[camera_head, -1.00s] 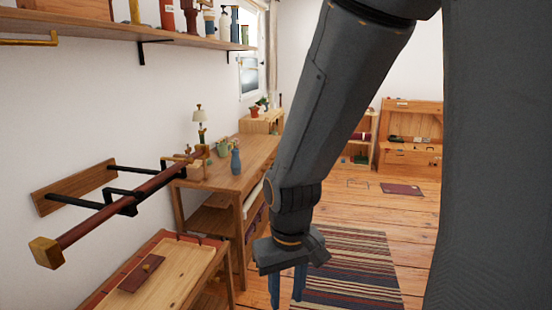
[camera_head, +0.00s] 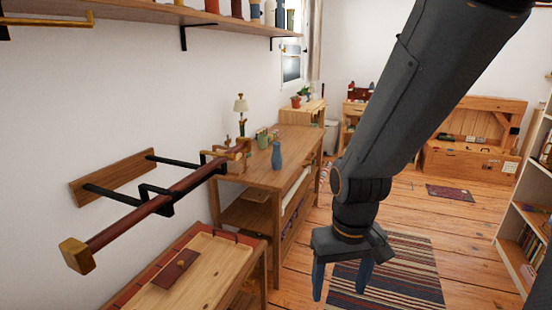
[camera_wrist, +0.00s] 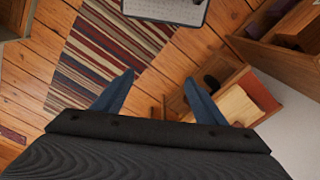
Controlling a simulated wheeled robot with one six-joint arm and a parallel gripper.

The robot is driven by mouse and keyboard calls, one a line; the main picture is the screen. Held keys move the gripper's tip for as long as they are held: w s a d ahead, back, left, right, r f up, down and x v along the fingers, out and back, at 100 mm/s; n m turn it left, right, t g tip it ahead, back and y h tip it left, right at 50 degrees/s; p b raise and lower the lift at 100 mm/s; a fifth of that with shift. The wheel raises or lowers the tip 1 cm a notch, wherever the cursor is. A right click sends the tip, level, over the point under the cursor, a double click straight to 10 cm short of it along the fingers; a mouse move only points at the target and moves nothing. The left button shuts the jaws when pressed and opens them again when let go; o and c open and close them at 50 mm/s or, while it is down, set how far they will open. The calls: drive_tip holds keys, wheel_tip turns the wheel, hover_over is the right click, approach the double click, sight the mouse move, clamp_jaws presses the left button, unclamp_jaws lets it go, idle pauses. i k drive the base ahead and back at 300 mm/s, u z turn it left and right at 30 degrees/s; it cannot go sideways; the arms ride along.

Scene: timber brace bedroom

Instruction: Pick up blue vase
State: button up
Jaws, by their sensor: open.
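The blue vase (camera_head: 277,155) stands upright on the wooden desk (camera_head: 262,177) against the left wall in the head view. It has a narrow neck and a wider body. My gripper (camera_head: 340,284) hangs pointing down to the right of the desk, in front of the vase and lower than it, well apart from it. Its two blue fingers are spread with nothing between them. In the wrist view my gripper (camera_wrist: 160,82) is over the floor, and I cannot make out the vase there.
A wall rack with a dark red bar (camera_head: 150,214) juts out at left, near the desk. A lower wooden table (camera_head: 195,275) stands before the desk. Green cups (camera_head: 262,138) and a lamp (camera_head: 241,108) stand near the vase. A striped rug (camera_head: 390,270) lies on open floor.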

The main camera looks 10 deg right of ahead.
sight(277, 160)
drive_tip(key=z, duration=0.95)
drive_tip(key=i, duration=3.75)
drive_tip(key=u, duration=2.95)
